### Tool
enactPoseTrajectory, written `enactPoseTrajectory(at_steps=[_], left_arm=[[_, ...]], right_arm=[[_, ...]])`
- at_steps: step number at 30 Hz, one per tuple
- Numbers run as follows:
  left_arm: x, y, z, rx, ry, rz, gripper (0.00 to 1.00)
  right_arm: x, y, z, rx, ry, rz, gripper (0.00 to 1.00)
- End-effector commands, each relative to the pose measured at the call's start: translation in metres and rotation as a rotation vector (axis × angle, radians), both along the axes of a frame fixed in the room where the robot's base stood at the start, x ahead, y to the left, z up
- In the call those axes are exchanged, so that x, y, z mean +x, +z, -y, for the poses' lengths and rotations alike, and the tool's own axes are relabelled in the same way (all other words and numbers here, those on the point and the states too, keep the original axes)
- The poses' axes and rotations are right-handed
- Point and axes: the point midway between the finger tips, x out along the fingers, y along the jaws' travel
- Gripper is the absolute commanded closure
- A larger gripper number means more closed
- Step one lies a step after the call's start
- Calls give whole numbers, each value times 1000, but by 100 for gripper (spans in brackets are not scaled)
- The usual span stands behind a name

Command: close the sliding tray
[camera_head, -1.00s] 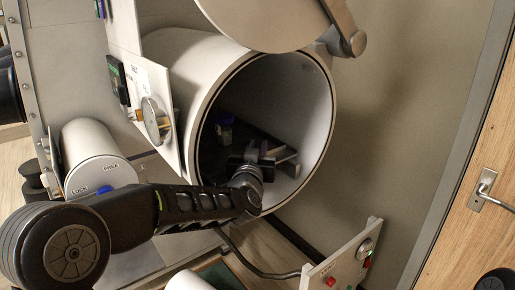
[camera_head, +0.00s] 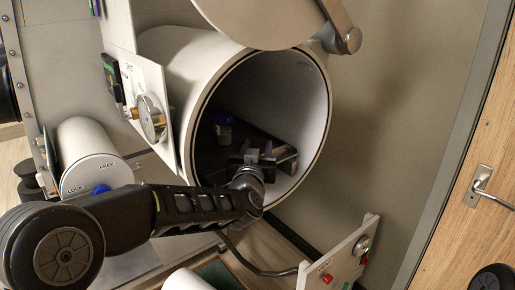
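The sliding tray (camera_head: 208,155) is a dark flat surface inside the open white cylindrical chamber (camera_head: 205,62). A small clear jar with a blue lid (camera_head: 224,130) stands on it. A pale bar (camera_head: 285,156) lies at the tray's front right, beside my gripper. My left arm comes in from the left and my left gripper (camera_head: 258,154) is inside the chamber mouth, at the front of the tray. A small grey block shows around its fingertips. The wrist hides part of this; I cannot tell whether the fingers touch or hold it. My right gripper is out of view.
The round chamber door (camera_head: 255,18) stands open above the mouth. A dial panel (camera_head: 150,112) and a white lock cylinder (camera_head: 88,155) are at left. A control panel with red buttons (camera_head: 345,258) stands below right. A wooden door (camera_head: 465,190) is far right.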

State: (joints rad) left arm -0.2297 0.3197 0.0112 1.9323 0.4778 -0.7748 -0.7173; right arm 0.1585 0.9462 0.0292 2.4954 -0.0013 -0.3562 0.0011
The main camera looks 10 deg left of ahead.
Motion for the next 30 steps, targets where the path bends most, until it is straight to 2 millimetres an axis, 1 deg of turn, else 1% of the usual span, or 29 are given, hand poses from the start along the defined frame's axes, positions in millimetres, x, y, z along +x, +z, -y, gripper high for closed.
enactPoseTrajectory(at_steps=[7, 11, 14, 21, 24, 27, 30], left_arm=[[-1, 0, 0, 0, 0, 0, 57], [-8, 1, 1, -1, 0, 2, 57], [-20, 0, 2, -1, 0, 2, 57], [-60, 0, 6, -1, -2, 2, 57], [-72, 0, 7, 0, -1, 1, 57], [-77, 0, 7, 0, -1, 1, 57], [-78, 0, 7, 0, 0, 0, 57]], right_arm=[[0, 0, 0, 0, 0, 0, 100], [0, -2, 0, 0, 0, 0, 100], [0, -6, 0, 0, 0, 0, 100], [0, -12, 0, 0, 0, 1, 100], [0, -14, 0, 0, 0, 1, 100], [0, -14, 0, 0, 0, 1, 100], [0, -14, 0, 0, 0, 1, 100]])
